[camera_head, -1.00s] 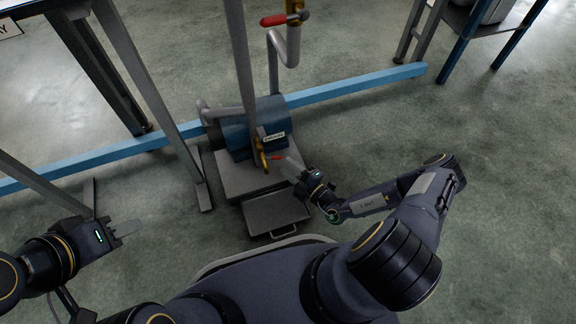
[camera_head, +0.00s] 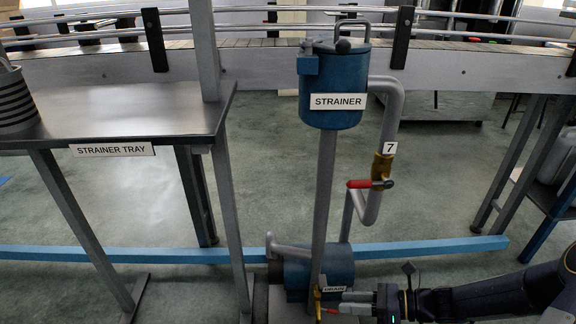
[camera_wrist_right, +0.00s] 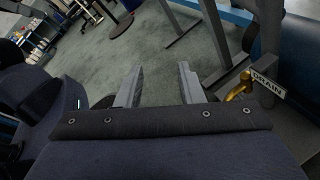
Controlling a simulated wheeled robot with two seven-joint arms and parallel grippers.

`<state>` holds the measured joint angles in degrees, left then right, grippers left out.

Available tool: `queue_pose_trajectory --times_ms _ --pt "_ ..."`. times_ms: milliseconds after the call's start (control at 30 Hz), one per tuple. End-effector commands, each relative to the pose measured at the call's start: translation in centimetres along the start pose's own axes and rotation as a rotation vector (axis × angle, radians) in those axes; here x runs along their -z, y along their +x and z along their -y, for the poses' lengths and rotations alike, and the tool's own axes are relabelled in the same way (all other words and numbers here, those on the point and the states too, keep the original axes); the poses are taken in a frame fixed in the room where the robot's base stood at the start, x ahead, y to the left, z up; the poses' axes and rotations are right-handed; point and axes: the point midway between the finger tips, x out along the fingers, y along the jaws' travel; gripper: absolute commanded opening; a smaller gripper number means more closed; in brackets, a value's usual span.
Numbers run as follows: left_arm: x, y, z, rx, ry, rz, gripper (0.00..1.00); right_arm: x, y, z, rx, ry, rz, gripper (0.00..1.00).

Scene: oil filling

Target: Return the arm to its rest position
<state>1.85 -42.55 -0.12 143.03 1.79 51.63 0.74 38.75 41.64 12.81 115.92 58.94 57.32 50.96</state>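My right gripper (camera_head: 350,303) is low at the lower right of the head view, its fingers pointing left, just right of the brass drain valve (camera_head: 318,300) with its small red handle. In the right wrist view my right gripper (camera_wrist_right: 158,78) has its two fingers apart with only floor visible between them. The drain valve (camera_wrist_right: 240,86) lies to the right of the fingers there, apart from them, beside the DRAIN label (camera_wrist_right: 267,84). My right arm (camera_head: 480,299) reaches in from the lower right. My left gripper is not in view.
The blue strainer (camera_head: 333,70) stands on a post above the blue drain vessel (camera_head: 335,265). A grey pipe with red-handled valve 7 (camera_head: 381,168) runs beside it. The strainer tray table (camera_head: 110,115) is at left. A blue floor beam (camera_head: 440,246) crosses behind.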

Motion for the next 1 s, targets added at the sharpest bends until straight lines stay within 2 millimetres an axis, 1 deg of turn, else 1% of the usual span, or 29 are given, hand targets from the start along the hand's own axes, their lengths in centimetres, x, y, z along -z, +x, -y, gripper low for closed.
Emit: queue_pose_trajectory --times_ms 33,200,400,500,600,700,1000 --pt "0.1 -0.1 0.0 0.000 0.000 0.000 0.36 -1.4 -0.7 -1.8 -0.010 -0.154 -0.079 0.34" --pt "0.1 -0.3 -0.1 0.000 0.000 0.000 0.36 -3.5 -3.0 -7.3 -0.066 -0.657 -0.329 0.34" --pt "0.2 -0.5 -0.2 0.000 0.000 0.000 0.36 -4.6 -6.3 -13.0 -0.141 -1.225 -0.603 0.34" --pt "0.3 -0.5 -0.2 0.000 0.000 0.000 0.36 -4.7 -8.0 -15.2 -0.175 -1.484 -0.730 0.34" --pt "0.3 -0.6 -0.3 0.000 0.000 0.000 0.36 -4.7 -9.4 -16.8 -0.204 -1.688 -0.835 0.34" --pt "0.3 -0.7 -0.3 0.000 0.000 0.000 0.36 -4.5 -10.5 -17.9 -0.225 -1.844 -0.920 0.34" --pt "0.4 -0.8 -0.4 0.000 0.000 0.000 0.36 -4.2 -13.0 -19.9 -0.263 -2.201 -1.134 0.34"
